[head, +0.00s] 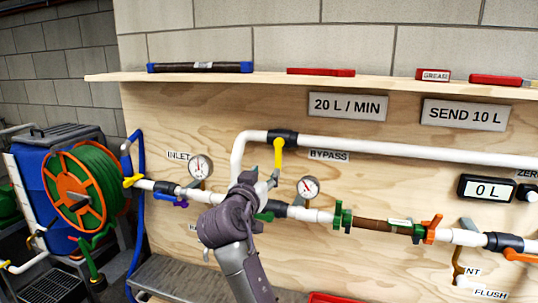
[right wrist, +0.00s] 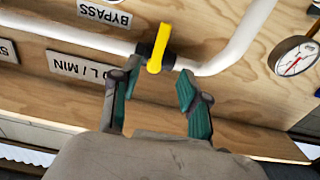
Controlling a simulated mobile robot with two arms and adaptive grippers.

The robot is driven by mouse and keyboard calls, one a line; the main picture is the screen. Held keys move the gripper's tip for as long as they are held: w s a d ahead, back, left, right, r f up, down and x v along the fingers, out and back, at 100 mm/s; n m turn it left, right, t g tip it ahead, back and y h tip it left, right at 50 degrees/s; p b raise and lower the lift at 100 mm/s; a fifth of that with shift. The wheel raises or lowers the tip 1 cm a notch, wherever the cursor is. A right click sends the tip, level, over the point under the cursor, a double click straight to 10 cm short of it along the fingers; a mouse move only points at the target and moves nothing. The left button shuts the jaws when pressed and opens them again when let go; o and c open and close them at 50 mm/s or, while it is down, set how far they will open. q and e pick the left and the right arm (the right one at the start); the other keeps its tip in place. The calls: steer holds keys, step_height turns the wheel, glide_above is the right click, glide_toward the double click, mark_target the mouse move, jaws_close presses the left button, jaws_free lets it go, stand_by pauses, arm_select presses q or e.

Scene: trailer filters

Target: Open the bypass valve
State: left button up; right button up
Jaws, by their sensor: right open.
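The bypass valve has a black body (head: 283,136) on the upper white pipe and a yellow lever (head: 279,155). The lever hangs down, crosswise to the pipe, left of the BYPASS label (head: 328,155). My right gripper (head: 266,179) is just below the lever. In the right wrist view, the yellow lever (right wrist: 158,48) is beyond the fingertips, roughly in line with the gap between them. There my right gripper (right wrist: 156,80) is open, with its green-padded fingers apart and nothing between them. I cannot tell whether a finger touches the lever. My left gripper is not in view.
A pressure gauge (head: 201,167) is left of my right arm and another gauge (head: 308,188) is right of it. The lower pipe line with a brown filter (head: 376,225) runs behind and beside my arm. A wooden shelf (head: 350,84) is above. A hose reel (head: 85,187) stands left.

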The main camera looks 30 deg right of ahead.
mark_target(277, 158)
steer(key=p+x, duration=0.3)
steer(key=x, duration=0.8)
steer(key=shift+w+d+r+p, duration=0.1)
steer(key=shift+p, duration=0.2)
steer(key=shift+w+d, duration=0.35)
steer(key=shift+d, duration=0.05)
jaws_close()
